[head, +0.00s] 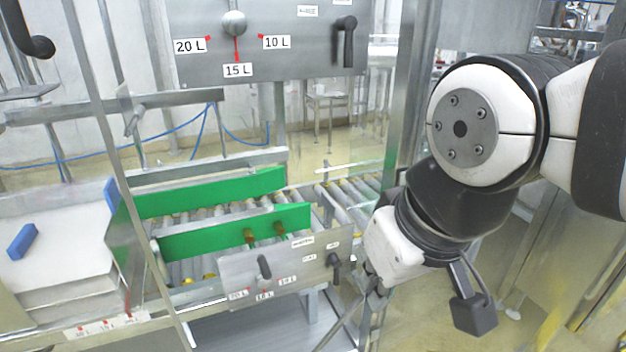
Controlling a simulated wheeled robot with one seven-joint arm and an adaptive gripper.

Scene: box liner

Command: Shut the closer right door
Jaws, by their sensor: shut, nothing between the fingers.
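My arm comes in from the right edge and bends down in the middle right. My gripper (374,292) hangs below the white wrist, in front of the lower machine frame, with its fingers together and nothing held. The fingertips are hard to tell from the metal bars behind them. A metal-framed panel (548,245), possibly the closer right door, stands at the right behind my arm. My arm hides much of it, and I cannot tell how far open it is. The gripper appears left of this panel and apart from it.
A steel control plate (275,40) with a lever hangs at the top. A roller conveyor (345,205) with green guides (235,230) lies left of my gripper. A lower plate (285,268) with knobs is close to it. A slanted metal post (120,170) stands at left.

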